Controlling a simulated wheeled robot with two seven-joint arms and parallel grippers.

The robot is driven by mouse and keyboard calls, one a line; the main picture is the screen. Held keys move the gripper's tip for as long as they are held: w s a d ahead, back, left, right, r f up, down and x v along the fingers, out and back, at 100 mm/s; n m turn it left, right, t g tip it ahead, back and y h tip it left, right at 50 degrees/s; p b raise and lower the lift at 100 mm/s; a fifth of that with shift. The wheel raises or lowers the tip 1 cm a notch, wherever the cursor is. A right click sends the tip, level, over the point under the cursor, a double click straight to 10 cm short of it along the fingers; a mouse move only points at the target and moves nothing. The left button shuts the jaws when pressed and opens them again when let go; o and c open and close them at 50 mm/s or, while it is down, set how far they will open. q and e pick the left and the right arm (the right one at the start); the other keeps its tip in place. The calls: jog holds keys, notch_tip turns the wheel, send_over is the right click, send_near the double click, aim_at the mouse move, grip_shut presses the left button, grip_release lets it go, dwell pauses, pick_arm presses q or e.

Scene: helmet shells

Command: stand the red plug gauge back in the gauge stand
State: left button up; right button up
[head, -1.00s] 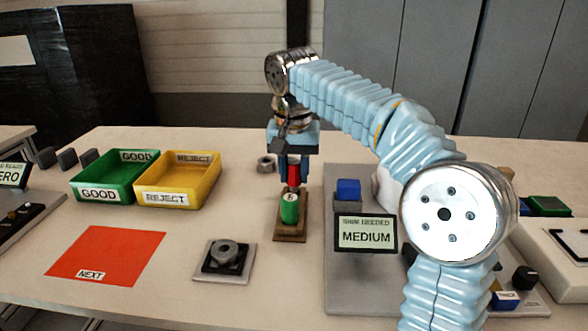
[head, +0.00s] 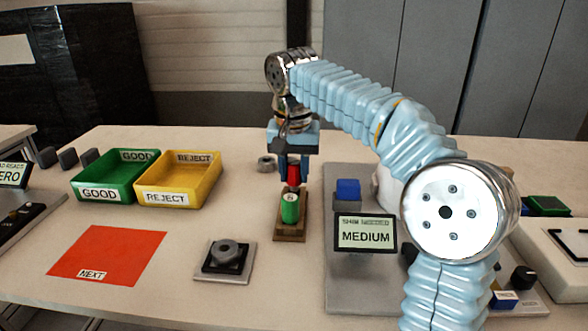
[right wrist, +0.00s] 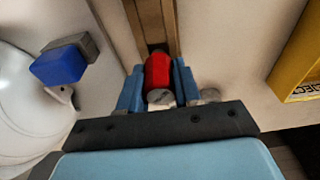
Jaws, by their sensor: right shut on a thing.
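The red plug gauge (head: 293,174) is held upright between the fingers of my right gripper (head: 293,180), which is shut on it. In the right wrist view the red gauge (right wrist: 158,72) sits between the two blue fingers, with a grey metal end towards the camera. The brown gauge stand (head: 290,238) is on the table just below and in front of it. A green plug gauge (head: 290,208) stands upright in the front of the stand and hides part of it. I cannot tell whether the red gauge touches the stand. My left gripper is not in view.
A green GOOD bin (head: 100,195) and a yellow REJECT bin (head: 166,198) stand to the left. A grey fixture with a round part (head: 224,255) is front left of the stand. A MEDIUM display (head: 365,236) is close on the right. A nut (head: 265,163) lies behind.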

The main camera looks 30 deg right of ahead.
jog(key=shift+f+b, duration=0.8)
jog(key=shift+f, duration=0.3)
dwell(1.0)
dwell(0.5)
jog(key=o, duration=1)
jog(key=r, duration=0.2)
jog(key=r+p, duration=0.1)
jog(key=r, duration=0.2)
jog(key=r+p, duration=0.1)
jog(key=r, duration=0.2)
jog(key=shift+s+a, duration=0.35)
jog(key=shift+s, duration=0.05)
jog(key=shift+s+a+r, duration=0.1)
jog(key=shift+s+r, duration=0.05)
jog(key=shift+r, duration=0.8)
jog(key=shift+s+a+r, duration=0.1)
jog(key=shift+s+r, duration=0.05)
jog(key=shift+r, duration=0.75)
jog(key=shift+s+r, duration=0.15)
jog(key=shift+r, duration=0.8)
